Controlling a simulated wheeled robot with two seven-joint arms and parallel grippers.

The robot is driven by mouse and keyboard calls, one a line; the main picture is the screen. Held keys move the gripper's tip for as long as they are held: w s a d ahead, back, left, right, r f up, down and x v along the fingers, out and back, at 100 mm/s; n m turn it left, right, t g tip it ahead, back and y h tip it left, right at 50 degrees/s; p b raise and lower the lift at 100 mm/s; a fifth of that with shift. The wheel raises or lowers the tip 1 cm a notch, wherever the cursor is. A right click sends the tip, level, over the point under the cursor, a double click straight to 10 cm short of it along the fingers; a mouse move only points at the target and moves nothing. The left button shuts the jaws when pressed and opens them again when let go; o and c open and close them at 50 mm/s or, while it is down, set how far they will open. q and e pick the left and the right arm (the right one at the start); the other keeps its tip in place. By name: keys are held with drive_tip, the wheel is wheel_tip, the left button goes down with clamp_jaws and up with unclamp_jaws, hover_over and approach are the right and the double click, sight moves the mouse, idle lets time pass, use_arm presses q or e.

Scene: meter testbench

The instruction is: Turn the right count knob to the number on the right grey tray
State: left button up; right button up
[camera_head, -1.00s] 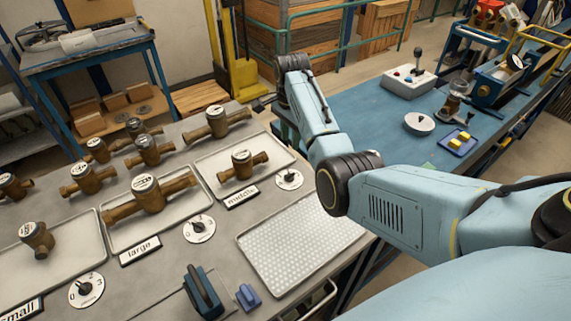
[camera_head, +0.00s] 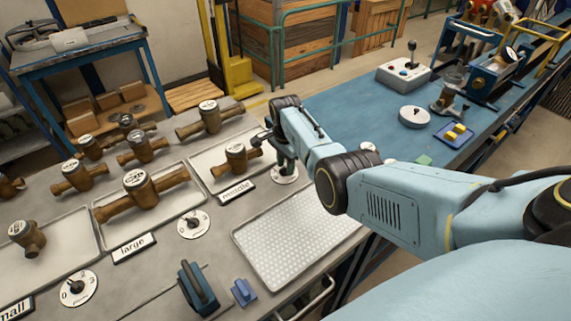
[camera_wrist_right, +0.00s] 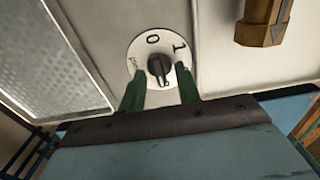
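The right count knob (camera_wrist_right: 158,66) is a black pointer knob on a white round dial (camera_head: 285,174) beside the "middle" label. The digits 0 and 1 show on its dial in the right wrist view. My right gripper (camera_wrist_right: 159,72) has green fingers, open, one on each side of the knob, with visible gaps. It also shows over the dial in the head view (camera_head: 283,160), partly hiding it. The right grey tray (camera_head: 207,172) holds one brass meter (camera_head: 237,160); it also shows partly in the right wrist view. My left gripper is not in view.
Other dials stand by the "large" label (camera_head: 193,224) and the "small" label (camera_head: 78,289). An empty textured tray (camera_head: 300,235) lies in front of the right dial. Several brass meters stand to the left. A blue workbench (camera_head: 345,100) is behind my right arm.

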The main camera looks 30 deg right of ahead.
drive_tip(key=shift+c, duration=0.4)
clamp_jaws()
drive_tip(key=shift+n, duration=0.4)
drive_tip(key=n+p, duration=0.1)
drive_tip(key=n, duration=0.2)
drive_tip(key=shift+r+n, duration=0.1)
drive_tip(key=shift+n, duration=0.3)
drive_tip(key=n+p, duration=0.1)
drive_tip(key=n, duration=0.4)
drive_tip(key=shift+w+a, duration=0.1)
drive_tip(key=shift+w, duration=0.05)
drive_tip(key=n, duration=0.7)
drive_tip(key=shift+a+n, duration=0.1)
drive_tip(key=shift+n, duration=0.2)
drive_tip(key=n, duration=0.6)
drive_tip(key=shift+a+n+p, duration=0.1)
drive_tip(key=shift+n+p, duration=0.2)
drive_tip(key=shift+p, duration=0.05)
